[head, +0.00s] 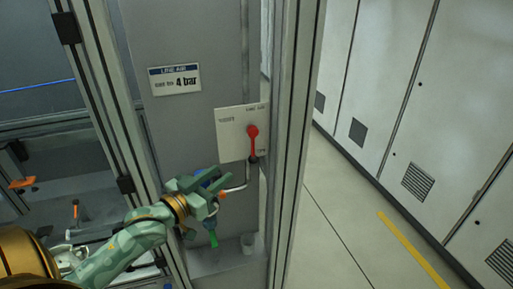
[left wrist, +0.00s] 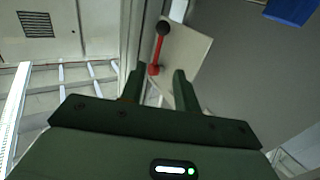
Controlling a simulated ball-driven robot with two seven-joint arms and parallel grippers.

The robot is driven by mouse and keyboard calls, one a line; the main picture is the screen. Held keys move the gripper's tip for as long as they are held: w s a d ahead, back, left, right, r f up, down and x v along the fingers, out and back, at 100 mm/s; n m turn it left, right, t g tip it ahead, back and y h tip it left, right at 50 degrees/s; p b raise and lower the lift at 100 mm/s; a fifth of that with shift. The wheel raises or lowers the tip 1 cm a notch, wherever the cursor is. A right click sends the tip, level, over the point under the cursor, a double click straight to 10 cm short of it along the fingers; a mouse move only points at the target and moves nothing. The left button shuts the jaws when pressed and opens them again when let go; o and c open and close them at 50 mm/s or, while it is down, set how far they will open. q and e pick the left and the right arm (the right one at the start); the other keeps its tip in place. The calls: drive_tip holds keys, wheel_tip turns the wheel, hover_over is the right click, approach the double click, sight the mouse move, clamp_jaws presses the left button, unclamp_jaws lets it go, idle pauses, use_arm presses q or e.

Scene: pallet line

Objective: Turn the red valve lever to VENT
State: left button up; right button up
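The red valve lever (head: 253,144) hangs down from its red hub on a white label plate (head: 229,138), with a black knob at its low end. Small lettering on the plate is too blurred to read surely. In the left wrist view the lever (left wrist: 156,56) and its black knob show beyond the fingers, against the plate (left wrist: 186,50). My left gripper (head: 222,190) is below and left of the lever in the head view. Its fingers (left wrist: 159,80) are apart, with nothing held between them, and do not touch the lever. My right gripper is not in view.
A metal frame post (head: 294,140) stands right of the plate.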

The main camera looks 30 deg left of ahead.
sight(252, 151)
use_arm(q)
drive_tip(key=w, duration=0.4)
drive_tip(key=w+d+p, duration=0.1)
drive_tip(key=w, duration=0.4)
drive_tip(key=w+p, duration=0.1)
drive_tip(key=w, duration=0.4)
drive_tip(key=shift+w+d, duration=0.2)
drive_tip(key=shift+d, duration=0.2)
drive_tip(key=shift+w+d, duration=0.1)
drive_tip(key=shift+w, duration=0.5)
clamp_jaws()
